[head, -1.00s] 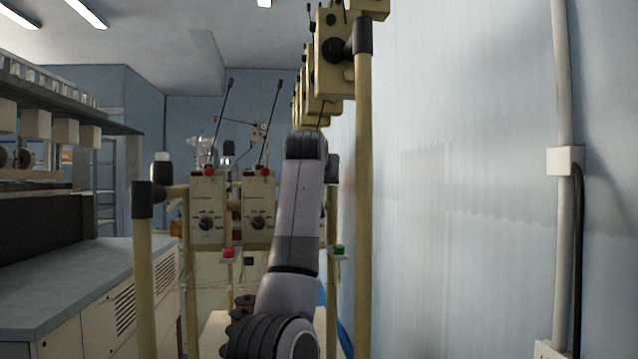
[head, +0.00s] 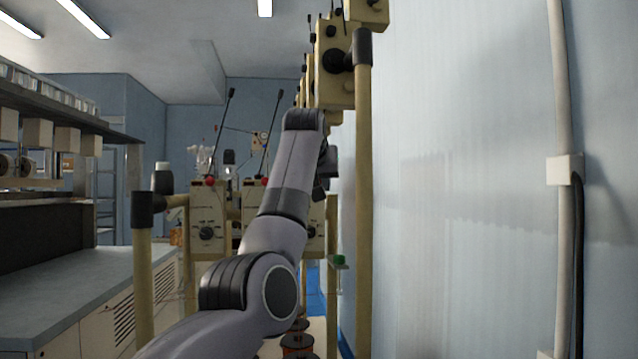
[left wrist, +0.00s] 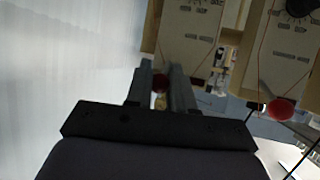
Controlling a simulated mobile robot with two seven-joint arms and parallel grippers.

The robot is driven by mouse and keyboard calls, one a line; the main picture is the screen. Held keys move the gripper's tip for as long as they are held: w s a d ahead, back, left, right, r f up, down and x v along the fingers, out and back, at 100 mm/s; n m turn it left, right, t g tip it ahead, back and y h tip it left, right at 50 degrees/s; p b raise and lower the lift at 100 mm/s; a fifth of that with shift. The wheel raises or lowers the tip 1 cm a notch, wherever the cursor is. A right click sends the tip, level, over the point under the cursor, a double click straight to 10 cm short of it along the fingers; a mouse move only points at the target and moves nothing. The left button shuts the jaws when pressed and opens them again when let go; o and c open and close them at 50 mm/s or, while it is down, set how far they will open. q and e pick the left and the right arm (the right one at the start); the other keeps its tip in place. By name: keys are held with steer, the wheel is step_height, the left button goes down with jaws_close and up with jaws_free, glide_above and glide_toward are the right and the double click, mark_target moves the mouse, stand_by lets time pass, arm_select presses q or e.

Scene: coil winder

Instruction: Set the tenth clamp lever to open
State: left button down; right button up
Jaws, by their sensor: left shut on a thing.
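In the left wrist view my left gripper (left wrist: 160,85) is shut on a small red knob (left wrist: 158,83), mostly covered by the fingers. The knob sits at the edge of a cream box (left wrist: 190,35) and appears to be a clamp lever's end. A neighbouring box (left wrist: 290,50) has a similar red knob (left wrist: 282,111). In the head view a red knob (head: 210,181) tops the left cream box (head: 207,212). Lever numbers cannot be read. My right gripper is not in view.
A yellow post (head: 363,200) stands close to the right of my arm, with the pale wall (head: 460,180) beyond it. More cream boxes (head: 333,65) hang above. A grey bench (head: 65,285) lies left. Reddish spools (head: 297,343) stand low in front.

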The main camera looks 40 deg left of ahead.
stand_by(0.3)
arm_select(q)
steer(key=c, duration=1)
jaws_free()
steer(key=shift+a, duration=0.1)
steer(key=shift+s, duration=0.2)
steer(key=b+v, duration=0.2)
steer(key=v, duration=0.5)
steer(key=shift+w+b, duration=0.1)
steer(key=shift+b, duration=0.25)
